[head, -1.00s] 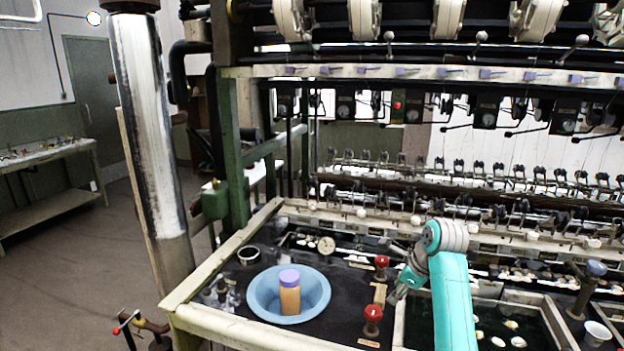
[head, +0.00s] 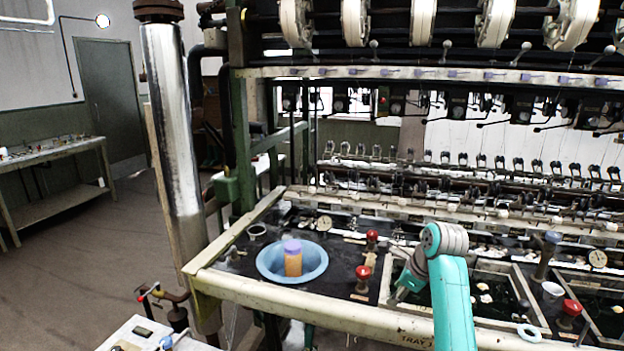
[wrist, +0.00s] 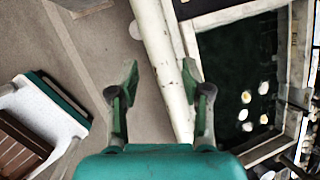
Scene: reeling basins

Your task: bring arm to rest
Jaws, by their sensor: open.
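My gripper (wrist: 160,76) shows in the wrist view with its two fingers spread apart and nothing between them. It is above the pale front rail (wrist: 156,50) of the reeling bench, with floor to the left and a dark basin to the right. In the head view my teal arm (head: 452,300) rises from the bottom edge and bends at a grey joint. The gripper beyond that joint is partly hidden and small there.
A blue bowl (head: 268,270) holds an orange jar (head: 293,264) with a purple lid on the bench. Red knobs (head: 362,273) stand nearby. A dark basin (wrist: 240,60) holds white cocoons. A white table (head: 130,335) is at lower left. Open floor (head: 70,270) lies left.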

